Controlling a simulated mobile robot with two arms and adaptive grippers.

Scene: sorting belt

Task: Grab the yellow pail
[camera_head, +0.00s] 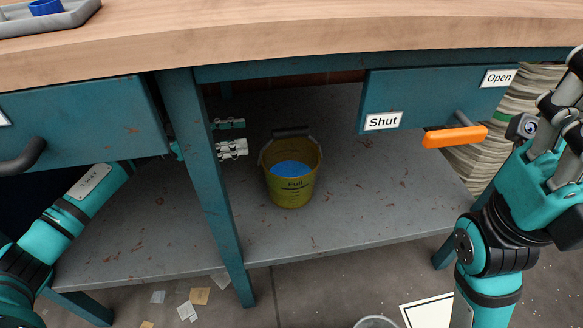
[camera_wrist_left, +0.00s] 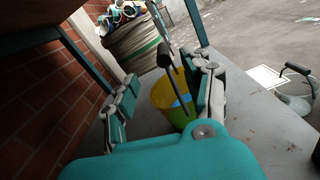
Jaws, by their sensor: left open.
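The yellow pail (camera_head: 305,187) stands upright on the grey lower shelf, marked "Full", with blue contents inside. Its dark handle (camera_head: 290,132) rises at the back of the rim. My left gripper (camera_head: 243,136) is open and empty, just left of the pail at about handle height, its arm passing behind the teal bench leg. In the left wrist view, the pail (camera_wrist_left: 161,95) shows beyond the fingers, partly hidden by the right-hand finger. The dark handle (camera_wrist_left: 174,68) appears close to that finger; contact cannot be told. My right gripper (camera_head: 562,100) is at the right edge, away from the pail.
The bench leg (camera_head: 205,165) stands left of the pail. Above hangs a drawer (camera_head: 415,97) labelled "Shut", with an orange handle (camera_head: 455,136). The shelf (camera_head: 375,205) is clear right of the pail. A grey bucket (camera_wrist_left: 298,100) stands on the floor. A brick wall (camera_wrist_left: 45,110) lies behind.

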